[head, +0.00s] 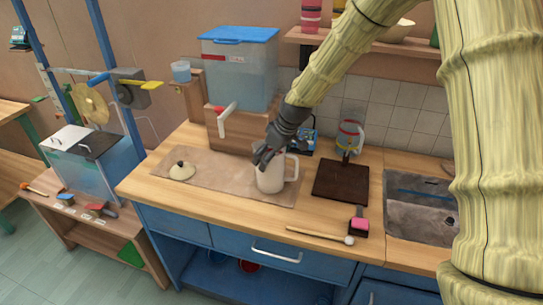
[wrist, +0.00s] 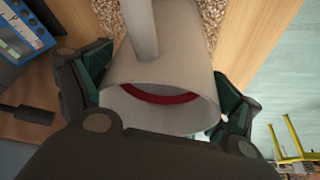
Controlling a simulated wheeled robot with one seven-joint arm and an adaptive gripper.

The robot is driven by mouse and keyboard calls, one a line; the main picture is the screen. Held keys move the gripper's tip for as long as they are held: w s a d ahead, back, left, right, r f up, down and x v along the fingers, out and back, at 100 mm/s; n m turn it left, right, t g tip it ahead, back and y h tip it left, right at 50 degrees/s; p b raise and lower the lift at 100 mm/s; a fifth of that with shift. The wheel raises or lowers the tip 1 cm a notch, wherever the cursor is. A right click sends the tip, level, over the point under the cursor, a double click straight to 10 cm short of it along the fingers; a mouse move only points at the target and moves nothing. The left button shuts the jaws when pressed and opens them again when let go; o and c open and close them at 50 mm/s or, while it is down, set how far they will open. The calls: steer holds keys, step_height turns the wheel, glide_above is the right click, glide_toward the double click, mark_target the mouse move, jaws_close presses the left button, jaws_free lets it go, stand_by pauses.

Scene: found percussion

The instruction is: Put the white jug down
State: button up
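The white jug (head: 270,179) is at the right part of the brown mat (head: 222,172) on the wooden counter, about upright, its handle to the right. My gripper (head: 264,158) reaches its upper left side from above. In the wrist view, the fingers of my gripper (wrist: 160,100) lie against both sides of the jug (wrist: 165,72), shut on it. Its open mouth shows a dark red band inside. I cannot tell whether its base touches the mat. A cream lid (head: 181,171) with a dark knob lies on the mat's left part.
A dark board (head: 341,181) lies right of the jug, with a glass jar (head: 349,137) behind it. A mallet (head: 320,235) and a pink-and-black block (head: 358,224) lie near the front edge. A blue-lidded tank (head: 240,70) stands behind. The mat between lid and jug is clear.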

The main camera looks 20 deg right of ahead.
steer(key=shift+r, duration=0.15)
steer(key=b+v, duration=0.2)
steer(key=v, duration=1)
stand_by(0.4)
